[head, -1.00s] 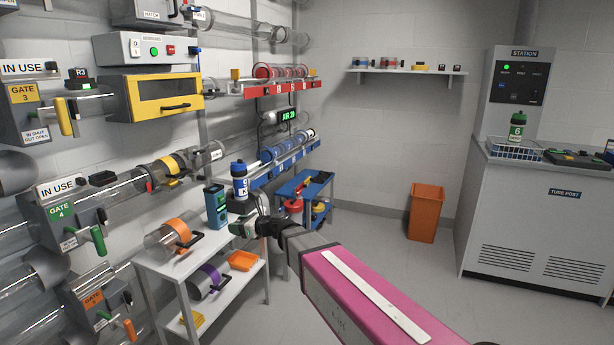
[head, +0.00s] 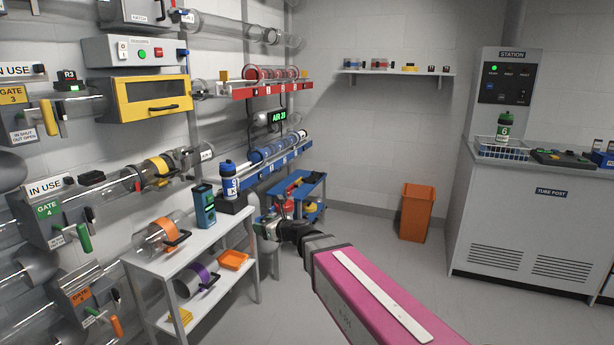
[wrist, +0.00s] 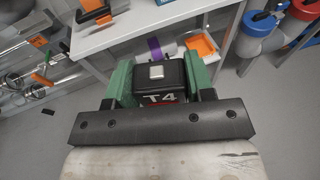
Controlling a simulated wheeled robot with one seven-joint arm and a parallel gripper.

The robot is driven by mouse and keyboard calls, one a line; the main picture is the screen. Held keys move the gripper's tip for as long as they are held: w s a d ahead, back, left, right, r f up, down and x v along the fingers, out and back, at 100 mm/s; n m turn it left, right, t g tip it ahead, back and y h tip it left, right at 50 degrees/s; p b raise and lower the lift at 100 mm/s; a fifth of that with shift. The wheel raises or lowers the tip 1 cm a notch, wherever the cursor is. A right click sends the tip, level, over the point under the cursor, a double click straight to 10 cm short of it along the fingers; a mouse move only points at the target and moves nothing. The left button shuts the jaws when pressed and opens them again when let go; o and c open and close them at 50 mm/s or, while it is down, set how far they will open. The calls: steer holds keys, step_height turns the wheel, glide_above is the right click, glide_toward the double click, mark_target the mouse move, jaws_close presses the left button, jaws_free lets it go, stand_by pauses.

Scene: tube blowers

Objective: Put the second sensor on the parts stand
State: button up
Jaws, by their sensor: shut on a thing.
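My gripper (wrist: 155,85) is shut on a black block-shaped sensor (wrist: 160,75) marked T4, with a pale square on top and some red at its front. The green fingers lie on both sides of it. In the head view my gripper (head: 264,230) is just right of the white two-level stand (head: 215,237), seemingly clear of it; the sensor is hardly visible there. The stand's top (wrist: 135,25) also shows ahead of the gripper in the wrist view. A clear tube carrier with an orange band (head: 165,234) and a teal device (head: 203,205) stand on its upper level.
The stand's lower level holds a purple-banded carrier (head: 197,278), an orange tray (head: 233,260) and a yellow piece (head: 180,316). A blue-capped bottle (head: 229,182) stands behind. A blue cart (head: 318,190) is beyond the gripper. An orange bin (head: 415,212) stands right; floor between is open.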

steer(key=w+d+m+t+h, duration=0.2)
steer(key=d+m+h, duration=0.3)
steer(key=d, duration=1.2)
steer(key=w+d+m+t+h, duration=0.1)
steer(key=d+m+t+h, duration=0.3)
steer(key=d, duration=1.3)
steer(key=m+h, duration=0.1)
steer(key=h, duration=0.2)
steer(key=shift+w+f+m+h, duration=0.15)
steer(key=shift+w+m+h, duration=0.15)
steer(key=shift+w, duration=0.05)
